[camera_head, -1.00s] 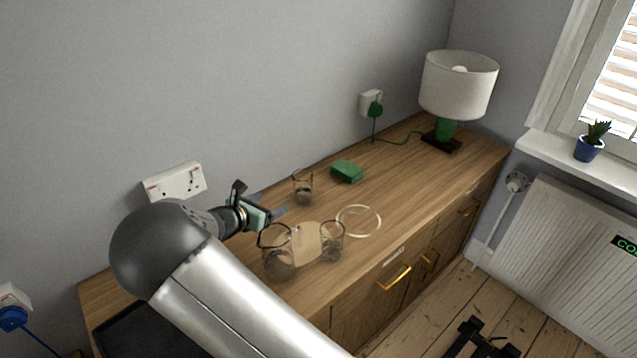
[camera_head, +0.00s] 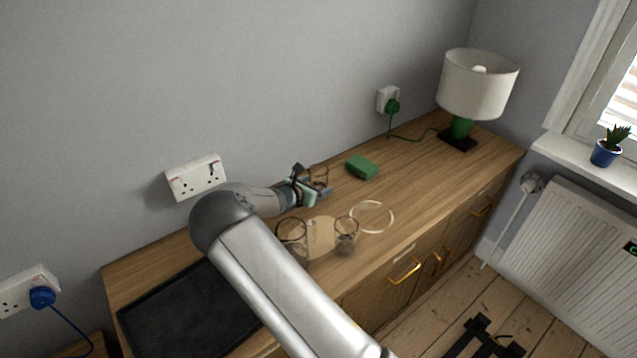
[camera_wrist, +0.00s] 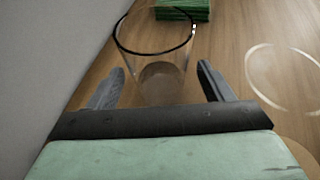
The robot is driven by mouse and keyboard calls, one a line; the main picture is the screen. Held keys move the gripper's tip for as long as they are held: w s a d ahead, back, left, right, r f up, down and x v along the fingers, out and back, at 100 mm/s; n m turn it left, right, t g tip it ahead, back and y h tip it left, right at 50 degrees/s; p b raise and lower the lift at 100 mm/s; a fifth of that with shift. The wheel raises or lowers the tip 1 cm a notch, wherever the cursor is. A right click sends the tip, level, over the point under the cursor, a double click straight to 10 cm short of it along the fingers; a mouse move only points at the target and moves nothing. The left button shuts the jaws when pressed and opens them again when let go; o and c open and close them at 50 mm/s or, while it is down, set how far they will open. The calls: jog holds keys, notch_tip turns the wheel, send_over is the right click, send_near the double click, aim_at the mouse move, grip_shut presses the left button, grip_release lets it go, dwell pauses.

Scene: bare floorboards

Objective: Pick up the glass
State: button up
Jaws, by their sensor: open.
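A clear glass (camera_wrist: 155,62) stands upright on the wooden sideboard, in front of my gripper in the wrist view. In the head view this glass (camera_head: 320,173) is partly hidden behind my gripper (camera_head: 322,190). My gripper (camera_wrist: 160,85) is open, with one finger on each side of the glass's near lower part. I cannot tell whether either finger touches it. Two more clear glasses, one on the left (camera_head: 291,232) and one on the right (camera_head: 346,236), stand nearer the sideboard's front edge.
A green block (camera_head: 362,167) lies just beyond the glass. A clear round dish (camera_head: 372,217) and a tan board (camera_head: 320,234) are to the right. A black tray (camera_head: 190,315) lies at the left end. The grey wall (camera_wrist: 45,60) is close on the left. A lamp (camera_head: 478,85) stands at the far end.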

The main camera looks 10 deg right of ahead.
jog(key=shift+x, duration=1.05)
jog(key=c, duration=1)
jog(key=shift+c, duration=1.3)
jog(key=shift+r, duration=0.2)
